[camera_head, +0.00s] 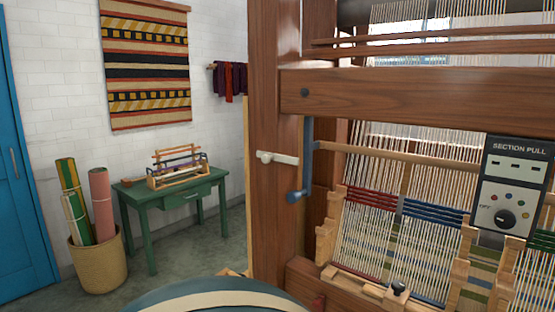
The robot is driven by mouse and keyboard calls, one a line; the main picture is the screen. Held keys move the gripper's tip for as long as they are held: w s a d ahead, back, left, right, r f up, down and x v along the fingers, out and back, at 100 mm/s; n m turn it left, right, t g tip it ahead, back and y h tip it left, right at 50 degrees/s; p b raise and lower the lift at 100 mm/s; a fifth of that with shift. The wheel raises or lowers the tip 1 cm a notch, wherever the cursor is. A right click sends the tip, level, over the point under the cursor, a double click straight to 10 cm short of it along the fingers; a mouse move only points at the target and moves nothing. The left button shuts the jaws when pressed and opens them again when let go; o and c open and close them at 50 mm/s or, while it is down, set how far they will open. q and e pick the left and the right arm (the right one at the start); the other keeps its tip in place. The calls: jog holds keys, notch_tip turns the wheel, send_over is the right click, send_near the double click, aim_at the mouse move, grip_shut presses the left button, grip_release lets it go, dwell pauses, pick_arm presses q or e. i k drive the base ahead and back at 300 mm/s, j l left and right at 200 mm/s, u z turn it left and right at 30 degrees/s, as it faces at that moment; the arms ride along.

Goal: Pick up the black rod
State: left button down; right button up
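I cannot make out a loose black rod in the head view. A dark roller (440,11) runs across the top of the large wooden loom (420,95) and is cut off by the right edge. A small black knob (398,287) sits low on the loom frame. Neither of my grippers shows in this view.
A control panel labelled SECTION PULL (515,188) is at right. A white handle (277,158) and a blue lever (304,165) are on the loom's post. A green table (172,198) holds a small loom (177,168). A basket (100,262) holds rolled textiles. Grey floor is clear between.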

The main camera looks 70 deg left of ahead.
aim_at(193, 155)
jog(key=j+u, duration=0.15)
jog(key=u, duration=0.9)
jog(key=i+j+u, duration=0.15)
jog(key=j+u, duration=0.3)
jog(key=i+j+u, duration=0.2)
jog(key=j+u, duration=0.2)
jog(key=i+j+u, duration=0.25)
jog(key=u, duration=0.2)
jog(key=i+j+u, duration=0.3)
jog(key=u, duration=0.15)
jog(key=i+j+u, duration=0.2)
jog(key=u, duration=0.25)
jog(key=i+j, duration=0.1)
jog(key=i, duration=0.75)
jog(key=i+j, duration=0.1)
jog(key=i, duration=0.75)
jog(key=i+z, duration=0.2)
jog(key=i, duration=0.3)
jog(key=i+j+z, duration=0.2)
jog(key=i, duration=0.35)
jog(key=i+j+z, duration=0.2)
jog(key=i, duration=0.3)
